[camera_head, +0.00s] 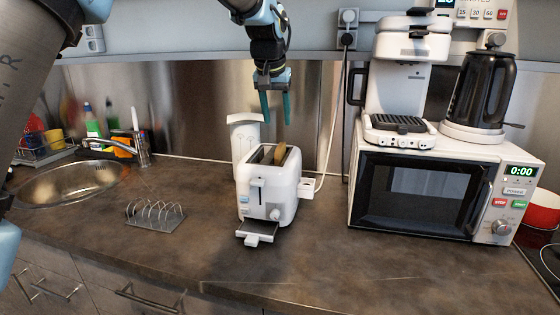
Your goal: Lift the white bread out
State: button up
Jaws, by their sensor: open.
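A white toaster (266,197) stands on the counter near the middle of the view. A tan-topped slice of bread (280,153) sticks up a little from its right slot; its lower part is hidden inside. I cannot tell from its colour whether it is the white bread. The left slot looks dark, with no bread visible. My gripper (275,108) points down above the toaster, with its two teal fingers apart and nothing between them. The fingertips are above the bread and do not touch it.
A white canister (245,137) stands behind the toaster, and a tray (258,232) juts from its front. A wire toast rack (155,212) is to the left, before the sink (70,182). A microwave (430,193) with a coffee maker (405,85) and kettle (481,90) is at right.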

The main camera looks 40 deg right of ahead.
jog(key=p, duration=0.1)
send_over(280, 145)
jog(key=s+a, duration=0.1)
jog(key=a, duration=0.1)
notch_tip(280, 145, down, 4)
jog(key=shift+d+f, duration=0.1)
jog(key=shift+d, duration=0.05)
jog(key=shift+p+x, duration=1.45)
jog(key=shift+x, duration=1.3)
jog(key=shift+s, duration=0.15)
jog(key=shift+c, duration=0.2)
grip_shut()
